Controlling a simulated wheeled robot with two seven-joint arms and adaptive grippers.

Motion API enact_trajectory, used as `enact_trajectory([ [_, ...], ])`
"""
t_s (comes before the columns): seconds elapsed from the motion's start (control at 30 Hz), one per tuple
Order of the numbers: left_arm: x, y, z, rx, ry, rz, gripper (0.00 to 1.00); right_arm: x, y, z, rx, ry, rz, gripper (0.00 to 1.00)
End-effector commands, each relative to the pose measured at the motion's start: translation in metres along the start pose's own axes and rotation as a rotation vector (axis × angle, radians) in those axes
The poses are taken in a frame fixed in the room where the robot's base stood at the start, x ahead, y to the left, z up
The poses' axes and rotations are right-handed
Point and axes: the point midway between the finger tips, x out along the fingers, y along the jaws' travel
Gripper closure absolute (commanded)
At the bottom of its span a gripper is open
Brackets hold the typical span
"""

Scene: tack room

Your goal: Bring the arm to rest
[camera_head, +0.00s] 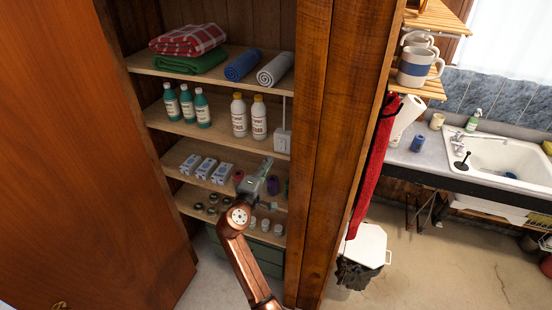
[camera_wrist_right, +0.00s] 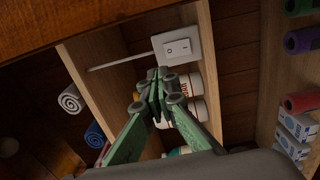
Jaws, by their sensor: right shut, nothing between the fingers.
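My right arm is copper-coloured and reaches up from the bottom of the head view into the open cabinet. Its right gripper (camera_head: 266,168) is in front of the lower shelves, below and left of the white light switch (camera_head: 283,141). In the right wrist view the green and grey fingers of the gripper (camera_wrist_right: 159,82) are closed together with nothing between them. The light switch (camera_wrist_right: 178,48) shows just beyond the fingertips; I cannot tell the exact gap. My left gripper is in neither view.
Cabinet shelves hold folded blankets (camera_head: 188,40), rolled wraps (camera_head: 242,65), green bottles (camera_head: 187,103), white bottles (camera_head: 239,116), small boxes (camera_head: 206,168) and jars. The cabinet door (camera_head: 80,150) stands at left. A wooden post (camera_head: 335,130) bounds the right. A sink (camera_head: 505,158) is beyond.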

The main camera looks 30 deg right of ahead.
Motion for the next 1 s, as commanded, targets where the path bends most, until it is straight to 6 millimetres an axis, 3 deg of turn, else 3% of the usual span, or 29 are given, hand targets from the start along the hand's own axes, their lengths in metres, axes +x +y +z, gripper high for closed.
enact_trajectory([
  [0.2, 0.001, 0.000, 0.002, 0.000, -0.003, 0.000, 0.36, -0.013, 0.003, -0.004, 0.001, 0.000, 0.001, 1.00],
  [0.77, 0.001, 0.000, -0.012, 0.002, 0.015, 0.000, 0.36, -0.013, 0.001, -0.005, -0.001, 0.002, -0.001, 1.00],
  [0.87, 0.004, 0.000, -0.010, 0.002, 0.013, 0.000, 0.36, -0.011, -0.017, -0.011, -0.007, 0.022, -0.020, 1.00],
  [0.97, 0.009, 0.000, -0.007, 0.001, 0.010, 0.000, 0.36, -0.009, -0.062, -0.024, -0.018, 0.074, -0.072, 1.00],
  [1.0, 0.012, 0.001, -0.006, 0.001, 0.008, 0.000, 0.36, -0.008, -0.087, -0.030, -0.020, 0.101, -0.102, 1.00],
])
